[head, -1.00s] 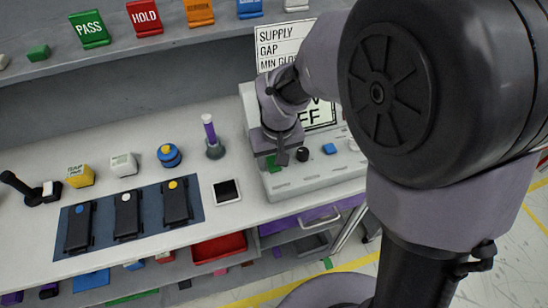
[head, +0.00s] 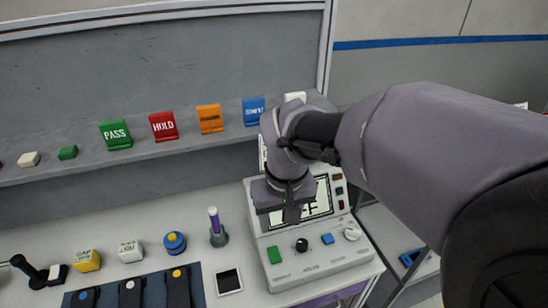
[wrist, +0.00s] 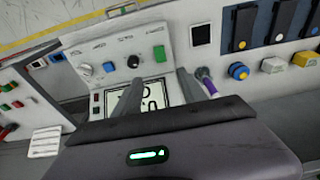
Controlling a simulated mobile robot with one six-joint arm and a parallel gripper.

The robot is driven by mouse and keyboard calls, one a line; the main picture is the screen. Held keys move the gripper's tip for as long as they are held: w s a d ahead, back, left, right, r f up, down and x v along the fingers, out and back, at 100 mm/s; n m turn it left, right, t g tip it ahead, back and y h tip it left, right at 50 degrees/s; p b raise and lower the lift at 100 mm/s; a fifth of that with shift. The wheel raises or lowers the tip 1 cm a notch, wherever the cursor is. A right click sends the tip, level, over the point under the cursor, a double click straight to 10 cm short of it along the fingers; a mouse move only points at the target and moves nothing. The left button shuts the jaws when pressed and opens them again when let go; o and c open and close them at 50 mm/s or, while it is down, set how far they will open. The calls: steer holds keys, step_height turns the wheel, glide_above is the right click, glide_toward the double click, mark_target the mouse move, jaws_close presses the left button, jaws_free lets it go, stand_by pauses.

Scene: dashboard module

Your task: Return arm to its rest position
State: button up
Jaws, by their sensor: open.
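My gripper (head: 291,212) hangs at the end of my arm in front of the console (head: 300,268), covering part of its screen in the head view. In the wrist view my gripper (wrist: 158,90) shows two fingers apart with nothing held between them. The console's lit screen (wrist: 150,98) shows between and around the fingers, with knobs and a green button (wrist: 158,53) beyond. The gap between fingertips and console is hard to judge. My upper arm fills the right side of the head view.
A shelf (head: 190,150) behind the bench carries PASS (head: 116,134) and HOLD (head: 163,126) signs and other coloured signs. Open floor lies right of the bench.

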steer(key=s+d+m+t+b, duration=0.2)
steer(key=s+d+m, duration=0.1)
steer(key=s, duration=0.4)
steer(key=s+d+r+m+t+y+b, duration=0.1)
steer(key=s+d+m+b, duration=0.1)
steer(key=s+d+m, duration=0.2)
steer(key=s, duration=0.3)
steer(key=shift+s+d+m+t, duration=0.3)
steer(key=shift+d+t, duration=0.1)
steer(key=shift+r, duration=0.1)
